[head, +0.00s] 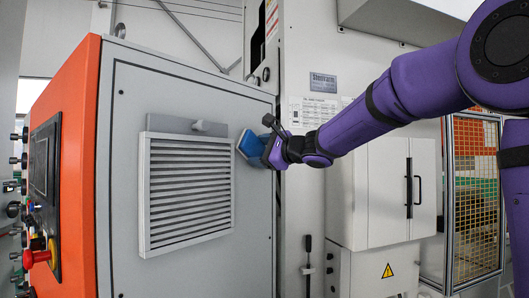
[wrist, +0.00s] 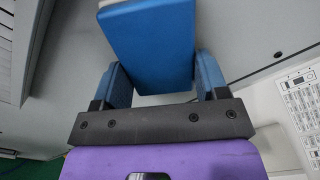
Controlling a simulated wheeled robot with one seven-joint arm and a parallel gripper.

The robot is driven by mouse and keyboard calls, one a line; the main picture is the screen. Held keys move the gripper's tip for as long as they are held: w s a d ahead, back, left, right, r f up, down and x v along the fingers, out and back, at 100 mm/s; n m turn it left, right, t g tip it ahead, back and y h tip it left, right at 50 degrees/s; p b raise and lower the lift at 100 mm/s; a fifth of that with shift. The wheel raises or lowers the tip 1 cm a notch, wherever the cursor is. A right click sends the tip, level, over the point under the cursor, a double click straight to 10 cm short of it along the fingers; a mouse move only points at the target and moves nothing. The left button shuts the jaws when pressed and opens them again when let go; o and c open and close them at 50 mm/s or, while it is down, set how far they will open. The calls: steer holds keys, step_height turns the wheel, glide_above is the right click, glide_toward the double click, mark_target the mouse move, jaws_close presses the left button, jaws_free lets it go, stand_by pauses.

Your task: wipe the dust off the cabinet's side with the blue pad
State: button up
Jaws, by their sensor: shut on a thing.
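The blue pad (head: 251,146) is in my gripper (head: 266,150), near the right edge of the grey cabinet side (head: 190,82). In the wrist view the pad (wrist: 155,40) sits between the two blue fingers of my gripper (wrist: 163,82), which is shut on it. The pad's broad blue face shows there, with a pale edge at its upper left. I cannot tell whether the pad touches the panel. A darker grey rectangular patch (head: 172,125) shows above the vent; I cannot tell whether it is dust.
A louvred vent (head: 186,190) stands out from the panel, left of the pad. The orange control front (head: 68,150) is at the left. A white cabinet (head: 385,195) with black handles stands to the right, below my arm.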

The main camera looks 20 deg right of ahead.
steer(key=shift+s+a, duration=0.1)
steer(key=shift+a, duration=0.1)
steer(key=shift+v, duration=2.85)
steer(key=shift+d, duration=0.15)
steer(key=v, duration=0.2)
steer(key=shift+s+d+f, duration=0.1)
steer(key=shift+s+d, duration=0.1)
steer(key=shift+s, duration=0.2)
